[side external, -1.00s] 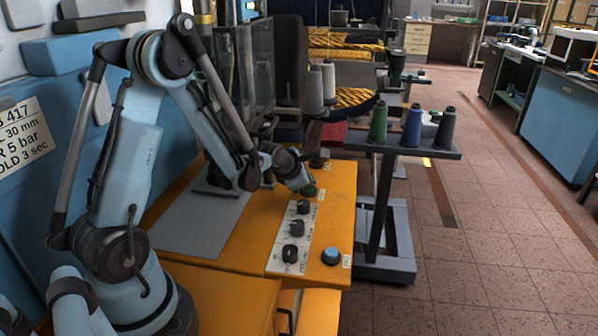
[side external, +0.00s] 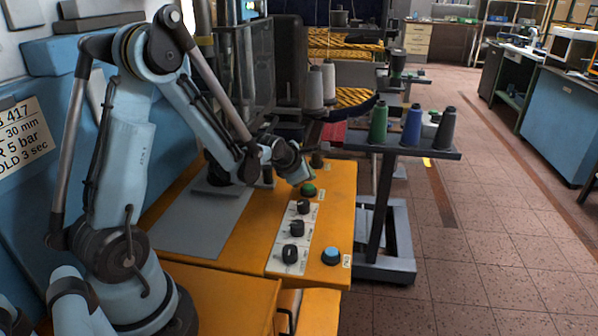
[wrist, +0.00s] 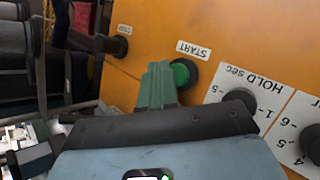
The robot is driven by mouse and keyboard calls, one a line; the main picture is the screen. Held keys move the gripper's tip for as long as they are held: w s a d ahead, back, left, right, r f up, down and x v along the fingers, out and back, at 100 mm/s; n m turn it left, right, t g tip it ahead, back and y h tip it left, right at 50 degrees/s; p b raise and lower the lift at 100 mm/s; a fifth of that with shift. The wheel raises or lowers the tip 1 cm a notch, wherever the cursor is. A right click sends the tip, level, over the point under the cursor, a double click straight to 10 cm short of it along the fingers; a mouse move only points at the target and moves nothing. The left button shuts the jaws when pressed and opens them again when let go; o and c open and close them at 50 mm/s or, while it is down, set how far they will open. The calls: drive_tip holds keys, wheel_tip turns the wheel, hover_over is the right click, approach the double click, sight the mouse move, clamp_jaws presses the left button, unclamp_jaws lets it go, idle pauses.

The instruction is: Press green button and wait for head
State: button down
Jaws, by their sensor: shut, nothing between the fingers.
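The green button (side external: 308,189) sits on the orange panel, towards its far right. It also shows in the wrist view (wrist: 183,73), beside the label START. My gripper (side external: 306,179) is shut and empty, just above and to the left of the button in the side view. In the wrist view its closed fingers (wrist: 158,66) are beside the button and cover part of its left edge. I see a narrow gap above the button in the side view. I cannot make out the head clearly; the arm hides part of the area behind it.
The orange panel (side external: 240,255) carries several black knobs (side external: 290,254) on a white strip and a blue button (side external: 331,256) near the front. A dark button (wrist: 118,46) labelled STOP is farther back. A grey stand with coloured thread cones (side external: 411,127) stands to the right.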

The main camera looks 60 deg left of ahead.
sight(307, 188)
drive_tip(key=shift+r, duration=2.5)
drive_tip(key=s+d+r+m+h, duration=0.1)
drive_tip(key=s+d+r+m, duration=0.1)
drive_tip(key=s+d+m, duration=0.6)
drive_tip(key=s+d+r+m+g+h, duration=0.1)
drive_tip(key=s+d+m, duration=0.6)
drive_tip(key=m, duration=1.6)
drive_tip(key=shift+s+d+r+g+h, duration=0.35)
drive_tip(key=shift+d+r+h, duration=0.4)
drive_tip(key=shift+d, duration=0.5)
drive_tip(key=shift+r, duration=0.1)
